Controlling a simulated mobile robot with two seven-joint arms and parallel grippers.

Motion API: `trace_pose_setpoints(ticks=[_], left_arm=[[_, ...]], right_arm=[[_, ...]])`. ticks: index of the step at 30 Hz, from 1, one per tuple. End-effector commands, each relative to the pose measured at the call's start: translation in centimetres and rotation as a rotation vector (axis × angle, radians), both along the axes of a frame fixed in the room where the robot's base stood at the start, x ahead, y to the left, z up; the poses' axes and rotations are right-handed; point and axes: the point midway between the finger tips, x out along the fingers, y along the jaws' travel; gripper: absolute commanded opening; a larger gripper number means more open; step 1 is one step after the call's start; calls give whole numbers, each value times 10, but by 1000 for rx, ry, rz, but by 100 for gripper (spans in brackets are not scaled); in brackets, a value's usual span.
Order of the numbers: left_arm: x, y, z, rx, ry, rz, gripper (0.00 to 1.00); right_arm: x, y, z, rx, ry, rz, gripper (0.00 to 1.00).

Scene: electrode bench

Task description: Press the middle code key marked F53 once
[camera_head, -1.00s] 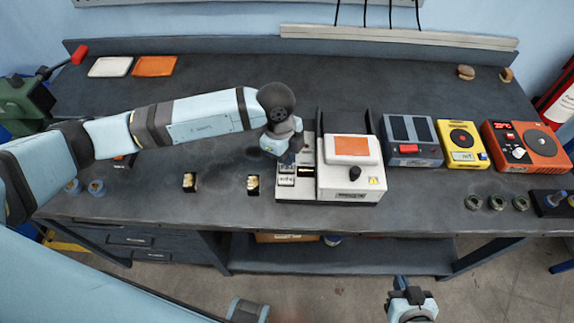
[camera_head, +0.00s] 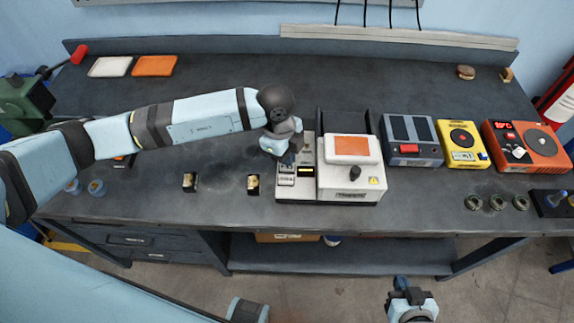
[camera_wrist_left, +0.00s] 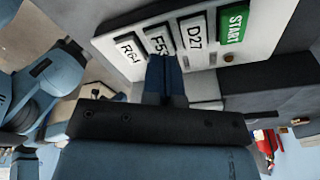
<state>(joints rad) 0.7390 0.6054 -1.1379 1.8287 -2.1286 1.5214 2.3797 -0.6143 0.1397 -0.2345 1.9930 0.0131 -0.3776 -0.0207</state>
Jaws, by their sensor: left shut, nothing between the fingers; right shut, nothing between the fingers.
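The middle code key F53 (camera_wrist_left: 156,40) is a white key in a row on a pale panel in the left wrist view. The R64 key (camera_wrist_left: 129,49) is on its left, and the D27 key (camera_wrist_left: 194,32) and green START key (camera_wrist_left: 234,22) are on its right. My left gripper (camera_wrist_left: 161,60) is shut and empty. Its fingertips overlap the lower edge of F53; I cannot tell whether they touch it. In the head view my left gripper (camera_head: 290,158) is over the white machine's (camera_head: 350,184) left panel. My right gripper (camera_head: 400,284) is shut, low in front of the bench.
A grey device (camera_head: 413,148), a yellow device (camera_head: 463,142) and an orange device (camera_head: 527,140) stand right of the white machine. The bench (camera_head: 220,75) behind my left arm is mostly clear.

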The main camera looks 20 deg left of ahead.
Motion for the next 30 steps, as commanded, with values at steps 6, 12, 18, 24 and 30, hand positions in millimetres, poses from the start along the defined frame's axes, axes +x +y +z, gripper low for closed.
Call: trace_pose_setpoints(ticks=[6, 12, 18, 24, 30], left_arm=[[0, 0, -4, 0, 0, 0, 0], [0, 0, -7, 0, 0, 0, 0], [0, 0, -10, 0, 0, 0, 0], [0, 0, -13, -1, 0, 0, 0], [0, 0, -16, -1, 0, 0, 0]], right_arm=[[0, 0, -3, 0, 0, 0, 0], [0, 0, -4, 0, 0, 0, 0], [0, 0, -6, 0, 0, 0, 0], [0, 0, -8, 0, 0, 0, 0], [0, 0, -9, 0, 0, 0, 0]])
